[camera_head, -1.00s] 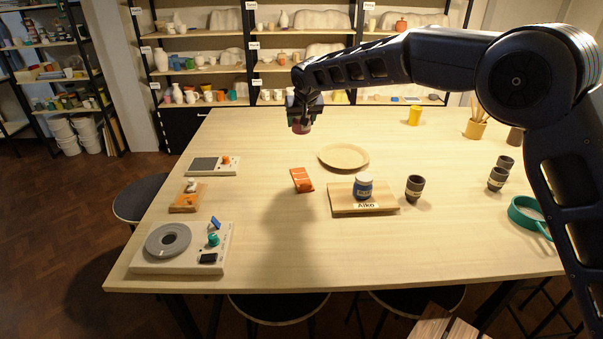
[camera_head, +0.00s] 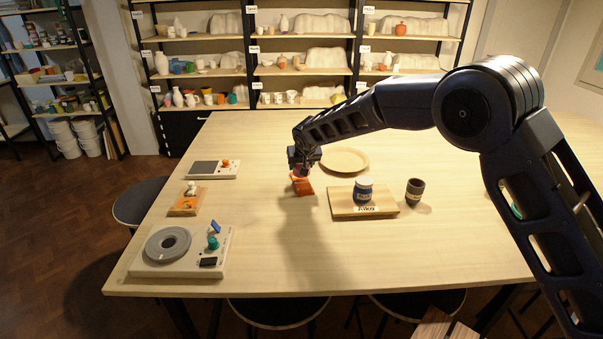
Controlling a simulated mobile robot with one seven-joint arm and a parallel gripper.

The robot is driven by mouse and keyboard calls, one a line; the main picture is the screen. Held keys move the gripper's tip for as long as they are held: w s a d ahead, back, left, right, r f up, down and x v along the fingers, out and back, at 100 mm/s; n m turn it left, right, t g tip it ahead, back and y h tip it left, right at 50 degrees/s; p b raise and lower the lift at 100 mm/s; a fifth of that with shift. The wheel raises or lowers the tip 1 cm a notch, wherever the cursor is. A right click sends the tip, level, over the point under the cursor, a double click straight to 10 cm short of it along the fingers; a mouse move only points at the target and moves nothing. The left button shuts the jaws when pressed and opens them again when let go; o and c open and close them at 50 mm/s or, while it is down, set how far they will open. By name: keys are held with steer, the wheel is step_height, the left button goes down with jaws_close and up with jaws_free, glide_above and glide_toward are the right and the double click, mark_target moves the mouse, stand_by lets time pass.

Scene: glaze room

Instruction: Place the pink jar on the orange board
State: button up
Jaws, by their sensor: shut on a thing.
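My gripper (camera_head: 302,160) is shut on the pink jar (camera_head: 299,172), which hangs below its fingers and is mostly hidden by them. The jar is at the far edge of a flat orange piece (camera_head: 304,188) with white marks, near the table's middle. I cannot tell whether they touch, or whether this piece is a board or a packet. A small orange-brown board (camera_head: 201,199) lies at the table's left, with a small white item (camera_head: 191,187) on it.
A wooden board (camera_head: 343,209) labelled Aiko bears a blue jar (camera_head: 364,191). A dark cup (camera_head: 414,192) stands right of it, a round plate (camera_head: 345,158) behind. A wheel device (camera_head: 219,262) and a scale-like device (camera_head: 227,175) are at left. The front middle is clear.

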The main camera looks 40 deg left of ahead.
steer(key=shift+f, duration=1.7)
steer(key=shift+f, duration=0.1)
steer(key=o, duration=1.1)
steer(key=shift+o, duration=0.2)
steer(key=v, duration=1.2)
